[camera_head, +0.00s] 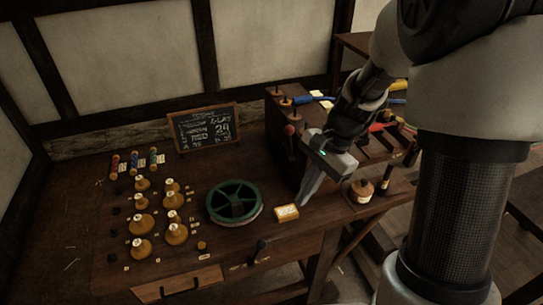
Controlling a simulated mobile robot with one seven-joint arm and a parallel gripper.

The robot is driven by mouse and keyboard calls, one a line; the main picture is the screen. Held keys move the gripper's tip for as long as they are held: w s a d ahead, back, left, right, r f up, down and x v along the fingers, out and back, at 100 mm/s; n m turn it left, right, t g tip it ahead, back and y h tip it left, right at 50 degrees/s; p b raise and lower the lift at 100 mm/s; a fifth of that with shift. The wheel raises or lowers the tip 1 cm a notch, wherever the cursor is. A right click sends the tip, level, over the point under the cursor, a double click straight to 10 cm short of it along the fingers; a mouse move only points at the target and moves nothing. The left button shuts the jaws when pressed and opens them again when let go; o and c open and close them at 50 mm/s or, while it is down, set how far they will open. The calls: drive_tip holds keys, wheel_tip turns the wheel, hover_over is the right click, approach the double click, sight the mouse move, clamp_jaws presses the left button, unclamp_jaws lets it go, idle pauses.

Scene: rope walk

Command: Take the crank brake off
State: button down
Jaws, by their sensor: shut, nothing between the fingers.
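My gripper (304,199) is shut and empty. It points down beside the dark wooden box, just behind and right of a small pale labelled block (286,213); I cannot tell whether the tips touch the bench. A red-knobbed lever (290,131) stands upright at the front of the dark wooden box (280,157), left of my gripper. A small black lever (261,246) stands at the bench's front edge. I cannot tell which lever is the crank brake, and no crank is clearly visible. My gripper is apart from both levers.
A green spoked wheel (233,200) lies on the bench (190,253). Several wooden bobbins (142,224) stand in rows at left, with coloured spools (134,162) behind. A chalkboard (207,128) leans at the back. A round brown pot (361,191) stands right of my gripper.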

wheel_tip(320, 180, down, 6)
drive_tip(key=w+m, duration=0.1)
drive_tip(key=shift+w+d+m+g+y+b, duration=0.15)
drive_tip(key=shift+w+m+g+y+b, duration=0.15)
drive_tip(key=shift+m+g+b, duration=0.1)
drive_tip(key=shift+s+f, duration=0.1)
drive_tip(key=b+x, duration=0.1)
drive_tip(key=x, duration=0.9)
drive_tip(key=shift+b, duration=0.4)
drive_tip(key=a, duration=0.1)
drive_tip(key=s+a, duration=0.1)
drive_tip(key=a, duration=0.1)
drive_tip(key=shift+s+a+r, duration=0.1)
drive_tip(key=shift+s+r, duration=0.15)
drive_tip(key=shift+r, duration=0.1)
drive_tip(key=shift+s+a+r, duration=0.1)
drive_tip(key=shift+a, duration=0.2)
drive_tip(key=shift+p, duration=0.3)
